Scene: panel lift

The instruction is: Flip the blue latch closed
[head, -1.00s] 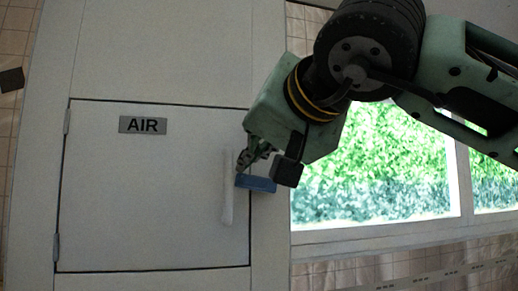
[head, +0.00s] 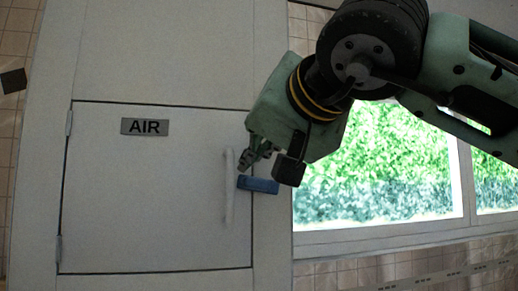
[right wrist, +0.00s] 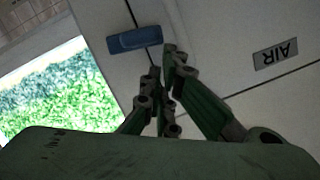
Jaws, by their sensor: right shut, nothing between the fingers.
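The blue latch (head: 258,184) lies level across the seam between the white door (head: 140,215) and its frame, beside the upright white handle (head: 229,188). The door is flush in its frame. My right gripper (head: 246,166) is shut and empty, just above the latch in the head view. Whether it touches the latch I cannot tell. In the right wrist view the latch (right wrist: 134,39) shows beyond the fingertips (right wrist: 162,62), with the door seam running under it. My left gripper is not in view.
A grey AIR label (head: 145,127) is on the door's upper part. Hinges (head: 69,122) are on its left edge. A bright window (head: 385,170) with greenery is to the right, behind my right arm. A dark square (head: 13,81) is on the tiled wall at left.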

